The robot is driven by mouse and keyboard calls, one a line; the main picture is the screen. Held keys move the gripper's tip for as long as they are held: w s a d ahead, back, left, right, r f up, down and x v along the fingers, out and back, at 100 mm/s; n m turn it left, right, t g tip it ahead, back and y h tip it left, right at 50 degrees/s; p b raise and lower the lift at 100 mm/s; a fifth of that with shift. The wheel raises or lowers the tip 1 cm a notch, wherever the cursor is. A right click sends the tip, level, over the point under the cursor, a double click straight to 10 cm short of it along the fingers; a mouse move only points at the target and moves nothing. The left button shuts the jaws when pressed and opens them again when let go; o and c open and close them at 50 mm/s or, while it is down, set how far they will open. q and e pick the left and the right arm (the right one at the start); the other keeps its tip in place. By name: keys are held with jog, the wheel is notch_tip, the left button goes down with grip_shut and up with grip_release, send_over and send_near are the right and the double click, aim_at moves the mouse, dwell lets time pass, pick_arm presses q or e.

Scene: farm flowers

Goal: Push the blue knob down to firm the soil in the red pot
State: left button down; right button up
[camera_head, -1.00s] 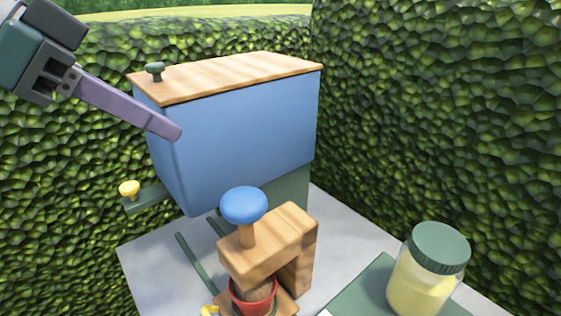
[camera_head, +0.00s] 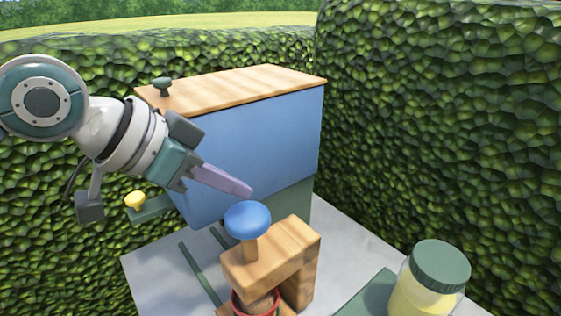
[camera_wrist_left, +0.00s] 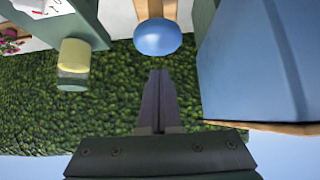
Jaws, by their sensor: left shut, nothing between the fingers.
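The blue knob (camera_head: 247,219) is a rounded cap on a wooden stem, standing up from a wooden press frame (camera_head: 272,256). The red pot (camera_head: 240,303) is under the press arm, partly cut off by the lower picture edge, with brown stuff at its top. My left gripper (camera_head: 250,191) is shut and empty, its purple fingers slanting down just above and behind the knob. In the left wrist view the closed fingers (camera_wrist_left: 159,75) point at the blue knob (camera_wrist_left: 158,37), with a small gap visible. My right gripper is not in view.
A blue bin (camera_head: 265,140) with a wooden lid (camera_head: 235,88) stands behind the press. A jar with a green lid (camera_head: 440,265) is at the front right. A yellow knob (camera_head: 135,201) sticks out at left. Tall hedges (camera_head: 450,120) close in the grey table (camera_head: 160,275).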

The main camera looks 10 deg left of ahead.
aim_at(227, 228)
pick_arm(q)
jog(key=shift+f, duration=1.25)
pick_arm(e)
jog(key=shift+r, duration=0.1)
pick_arm(q)
notch_tip(227, 228, down, 6)
jog(key=b, duration=0.3)
jog(key=shift+r+b, duration=0.25)
jog(key=shift+b, duration=0.05)
jog(key=shift+s+a, duration=0.1)
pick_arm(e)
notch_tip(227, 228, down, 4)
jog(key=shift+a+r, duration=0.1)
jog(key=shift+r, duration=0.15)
pick_arm(q)
notch_tip(227, 228, up, 5)
jog(key=p, duration=0.5)
jog(key=v, duration=0.9)
jog(key=shift+s+r, duration=0.15)
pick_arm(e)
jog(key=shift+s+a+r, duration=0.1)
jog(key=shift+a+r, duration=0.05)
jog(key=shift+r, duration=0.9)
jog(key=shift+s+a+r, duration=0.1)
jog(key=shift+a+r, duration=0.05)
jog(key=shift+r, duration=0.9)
